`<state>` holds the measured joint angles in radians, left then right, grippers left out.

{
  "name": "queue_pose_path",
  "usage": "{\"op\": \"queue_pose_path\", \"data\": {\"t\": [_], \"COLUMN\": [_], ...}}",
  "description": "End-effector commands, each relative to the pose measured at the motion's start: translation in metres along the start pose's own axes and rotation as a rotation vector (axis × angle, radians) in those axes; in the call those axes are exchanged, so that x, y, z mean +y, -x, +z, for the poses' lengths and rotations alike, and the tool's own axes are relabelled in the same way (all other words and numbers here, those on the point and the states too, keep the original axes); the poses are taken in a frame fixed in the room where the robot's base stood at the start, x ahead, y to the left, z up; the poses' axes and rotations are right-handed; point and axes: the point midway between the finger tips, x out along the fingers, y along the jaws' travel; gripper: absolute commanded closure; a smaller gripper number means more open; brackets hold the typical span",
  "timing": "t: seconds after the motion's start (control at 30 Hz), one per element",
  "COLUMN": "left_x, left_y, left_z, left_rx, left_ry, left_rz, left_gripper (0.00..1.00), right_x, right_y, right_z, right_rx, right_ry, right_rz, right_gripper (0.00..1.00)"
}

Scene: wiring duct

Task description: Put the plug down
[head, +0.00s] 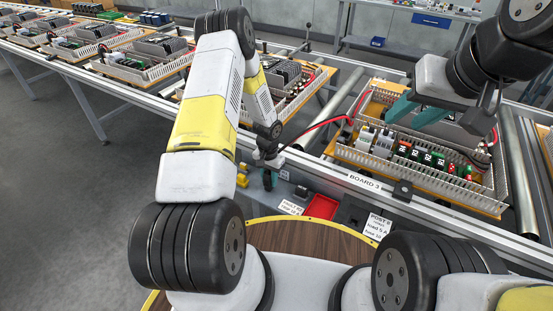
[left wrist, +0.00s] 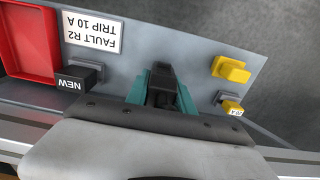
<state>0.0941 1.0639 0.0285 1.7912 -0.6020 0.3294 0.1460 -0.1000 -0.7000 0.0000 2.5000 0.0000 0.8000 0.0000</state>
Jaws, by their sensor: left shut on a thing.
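My left gripper (head: 268,180) is low over the grey shelf in front of the rail. In the left wrist view its teal fingers (left wrist: 160,98) are shut on a black plug (left wrist: 160,84), mostly hidden between them. Whether the plug touches the shelf cannot be told. My right gripper (head: 407,117) is over the board's back left part, its teal fingers apart and nothing visible between them.
The shelf holds a red tray (head: 321,207), a black block marked NEW (left wrist: 78,77), yellow pieces (left wrist: 231,69) and a label reading FAULT R2 TRIP 10 A (left wrist: 92,32). The rail (head: 365,184) marked BOARD 3 runs behind it. Bare shelf shows beside the fingers.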

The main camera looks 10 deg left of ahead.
Motion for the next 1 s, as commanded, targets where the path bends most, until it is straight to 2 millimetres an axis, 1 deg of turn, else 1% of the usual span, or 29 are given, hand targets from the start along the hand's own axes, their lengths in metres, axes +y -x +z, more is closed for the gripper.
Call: {"op": "queue_pose_path", "data": {"t": [0.03,0.37,0.4,0.47,0.5,0.83,0.93,1.0], "left_x": [0.0,0.0,0.0,0.0,0.0,0.0,-0.001,-0.001], "left_y": [-0.004,-0.007,-0.006,-0.006,-0.006,-0.004,0.006,0.018], "left_z": [0.0,0.0,0.0,0.0,0.0,0.0,-0.001,-0.001], "left_rx": [-0.001,0.001,0.001,0.001,0.001,0.001,0.004,0.005], "left_ry": [0.0,0.0,0.001,0.001,0.001,0.001,0.002,0.002], "left_rz": [0.0,0.0,-0.001,-0.001,-0.001,-0.001,-0.002,-0.002], "left_gripper": [1.0,1.0,0.63,0.51,0.49,0.49,0.49,0.49], "right_x": [0.0,0.0,0.0,0.0,0.0,0.0,0.0,0.0], "right_y": [0.0,0.0,0.0,0.0,0.0,0.0,0.0,0.0], "right_z": [0.0,0.0,0.0,0.0,0.0,0.0,0.0,0.0], "right_rx": [0.0,0.0,0.0,0.0,0.0,0.0,0.0,0.0], "right_ry": [0.0,0.0,0.0,0.0,0.0,0.0,0.0,0.0], "right_rz": [0.0,0.0,0.0,0.0,0.0,0.0,0.0,0.0], "right_gripper": [0.64,0.64,0.64,0.64,0.64,0.64,0.64,0.64]}}
